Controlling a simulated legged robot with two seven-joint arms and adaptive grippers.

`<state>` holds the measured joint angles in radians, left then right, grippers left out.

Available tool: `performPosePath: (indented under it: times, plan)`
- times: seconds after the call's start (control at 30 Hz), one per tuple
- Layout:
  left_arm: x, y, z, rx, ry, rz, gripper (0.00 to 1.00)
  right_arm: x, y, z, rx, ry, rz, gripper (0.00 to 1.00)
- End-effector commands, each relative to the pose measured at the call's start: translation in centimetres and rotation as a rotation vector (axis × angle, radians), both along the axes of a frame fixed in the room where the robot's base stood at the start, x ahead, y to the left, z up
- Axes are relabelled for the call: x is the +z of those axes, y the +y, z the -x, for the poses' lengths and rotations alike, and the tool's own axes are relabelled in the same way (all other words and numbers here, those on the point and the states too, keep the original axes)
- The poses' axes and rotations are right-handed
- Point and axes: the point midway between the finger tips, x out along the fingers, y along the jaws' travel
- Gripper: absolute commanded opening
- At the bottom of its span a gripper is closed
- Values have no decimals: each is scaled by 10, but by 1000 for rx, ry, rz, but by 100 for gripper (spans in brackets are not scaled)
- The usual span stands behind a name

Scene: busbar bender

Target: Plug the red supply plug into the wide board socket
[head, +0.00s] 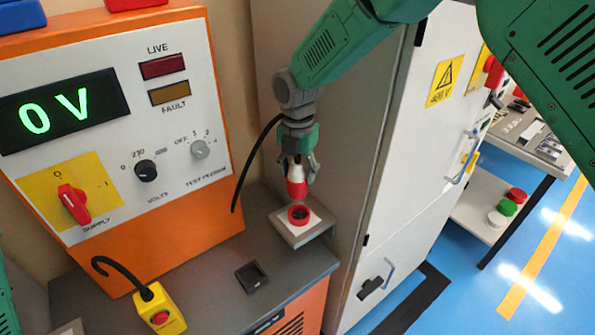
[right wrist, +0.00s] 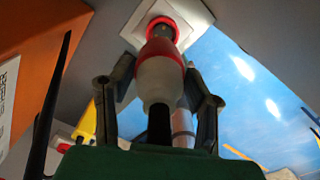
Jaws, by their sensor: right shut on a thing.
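The red supply plug (head: 297,184) has a white body and a red front end. My right gripper (head: 298,170) is shut on it and holds it upright, red end down, above a socket. In the right wrist view the plug (right wrist: 158,75) sits between the two fingers of my right gripper (right wrist: 160,95). The socket (head: 299,214) has a red ring and a dark inside, and sits on a pale square plate at the bench's right edge. In the right wrist view the socket's red ring (right wrist: 163,26) lies just beyond the plug tip; whether they touch is hidden. My left gripper is out of view.
The orange test panel (head: 118,110) shows 0 V and has a red supply switch (head: 73,203). A yellow box with a red button (head: 160,312) and a dark square recess (head: 251,276) are on the bench. A tall grey cabinet (head: 400,170) stands close to the right.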

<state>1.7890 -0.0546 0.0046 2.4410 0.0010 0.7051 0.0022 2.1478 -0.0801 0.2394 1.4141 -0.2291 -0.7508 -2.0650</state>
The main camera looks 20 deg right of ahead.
Motion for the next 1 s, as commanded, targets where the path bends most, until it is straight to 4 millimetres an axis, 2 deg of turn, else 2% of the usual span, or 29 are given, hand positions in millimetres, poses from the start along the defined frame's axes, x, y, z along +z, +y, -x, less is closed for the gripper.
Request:
performPosePath:
  times: [0.6, 1.0]
  plan:
    - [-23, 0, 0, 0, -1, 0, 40, -51, 0, 0, -1, 1, -1, 8]
    - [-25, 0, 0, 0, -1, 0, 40, -58, -1, 0, -1, -1, 0, 8]
